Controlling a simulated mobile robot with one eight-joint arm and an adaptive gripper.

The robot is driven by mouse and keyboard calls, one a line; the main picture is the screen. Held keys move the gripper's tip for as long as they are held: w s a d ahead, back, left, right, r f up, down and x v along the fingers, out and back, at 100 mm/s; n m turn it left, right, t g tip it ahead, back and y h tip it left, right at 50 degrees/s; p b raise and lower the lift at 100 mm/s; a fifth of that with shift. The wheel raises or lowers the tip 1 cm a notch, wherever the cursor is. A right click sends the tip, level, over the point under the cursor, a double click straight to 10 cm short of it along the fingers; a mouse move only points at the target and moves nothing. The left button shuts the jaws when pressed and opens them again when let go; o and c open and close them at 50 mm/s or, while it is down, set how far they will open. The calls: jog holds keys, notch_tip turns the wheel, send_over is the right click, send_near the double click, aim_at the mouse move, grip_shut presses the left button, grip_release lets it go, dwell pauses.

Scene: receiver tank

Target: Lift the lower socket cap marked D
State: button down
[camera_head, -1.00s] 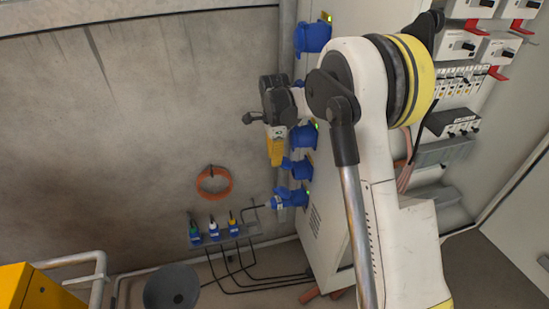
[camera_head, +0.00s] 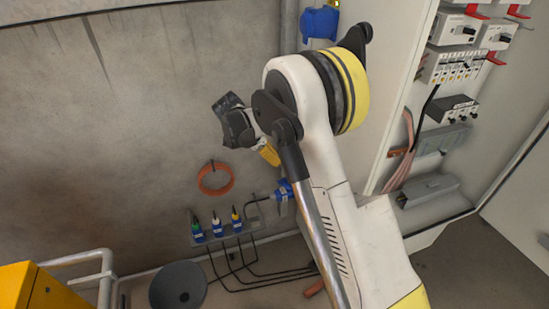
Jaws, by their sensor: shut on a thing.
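My gripper (camera_head: 270,157) shows only in part, as a yellow piece below a dark wrist, beside the cabinet's left side. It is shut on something. Its fingertips and the held thing are hidden behind my arm, and the place fits a socket cap on that side. A blue socket (camera_head: 320,22) shows high on the cabinet. A lower blue socket with a plug (camera_head: 283,192) shows partly below my gripper. The sockets between them are hidden by my arm. No letter D is readable.
The open cabinet (camera_head: 385,110) with breakers stands at the right. An orange coil (camera_head: 216,178) hangs on the grey wall. A dark round bowl (camera_head: 178,287) and a yellow box (camera_head: 35,290) are below left.

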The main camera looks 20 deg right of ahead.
jog(key=shift+d+f+h+b, duration=0.15)
jog(key=shift+f+h+b, duration=0.5)
jog(key=shift+h, duration=0.25)
jog(key=c, duration=1.3)
grip_release()
jog(key=shift+d, duration=0.2)
jog(key=shift+a, duration=0.15)
jog(key=v, duration=1.2)
